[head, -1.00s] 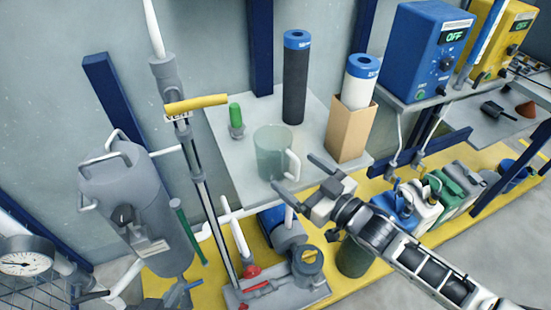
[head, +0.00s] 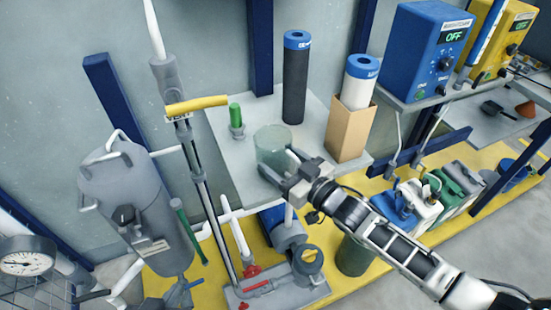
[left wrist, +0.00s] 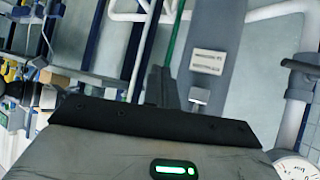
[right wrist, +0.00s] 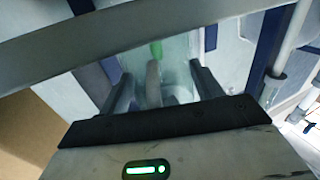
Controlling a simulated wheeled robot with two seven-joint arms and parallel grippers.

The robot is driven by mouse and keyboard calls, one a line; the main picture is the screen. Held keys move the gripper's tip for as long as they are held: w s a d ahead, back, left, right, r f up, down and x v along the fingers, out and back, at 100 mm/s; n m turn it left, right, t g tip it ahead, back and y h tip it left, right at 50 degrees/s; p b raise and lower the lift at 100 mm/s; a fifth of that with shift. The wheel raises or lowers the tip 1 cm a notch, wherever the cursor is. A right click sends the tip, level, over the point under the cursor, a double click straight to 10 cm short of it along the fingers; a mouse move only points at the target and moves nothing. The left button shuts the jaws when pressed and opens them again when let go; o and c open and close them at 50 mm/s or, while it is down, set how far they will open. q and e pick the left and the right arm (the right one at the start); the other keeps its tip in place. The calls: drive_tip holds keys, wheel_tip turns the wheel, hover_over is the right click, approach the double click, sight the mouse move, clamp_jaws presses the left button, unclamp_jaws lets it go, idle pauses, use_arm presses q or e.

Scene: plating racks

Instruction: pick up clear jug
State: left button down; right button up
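The clear jug (head: 273,140) stands upright on the grey shelf, pale green and see-through. My right gripper (head: 276,166) is at its handle side, on the near right. In the right wrist view my right gripper (right wrist: 160,82) is open. The jug's handle (right wrist: 153,83) shows between its two fingers, with the jug body (right wrist: 178,62) behind. I cannot tell whether a finger touches the handle. In the left wrist view my left gripper (left wrist: 163,88) has its fingers together and holds nothing visible; I cannot make it out in the head view.
A green-topped bottle (head: 236,118), a black roll (head: 295,80) and a cardboard box (head: 350,125) with a white roll stand on the shelf (head: 225,165). Jerrycans (head: 420,205) stand below.

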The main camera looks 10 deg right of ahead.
sight(287, 154)
drive_tip(key=shift+r, duration=0.55)
wheel_tip(287, 154, up, 2)
drive_tip(key=shift+r+p, duration=0.25)
drive_tip(key=shift+p, duration=0.1)
drive_tip(key=s+r, duration=0.4)
drive_tip(key=shift+s+r+p, duration=0.15)
drive_tip(key=shift+r+p, duration=0.2)
drive_tip(key=shift+p, duration=0.05)
drive_tip(key=s+r, duration=0.4)
drive_tip(key=s, duration=0.5)
drive_tip(key=shift+s+a+r, duration=0.2)
drive_tip(key=shift+s+r, duration=0.15)
drive_tip(key=shift+r, duration=0.05)
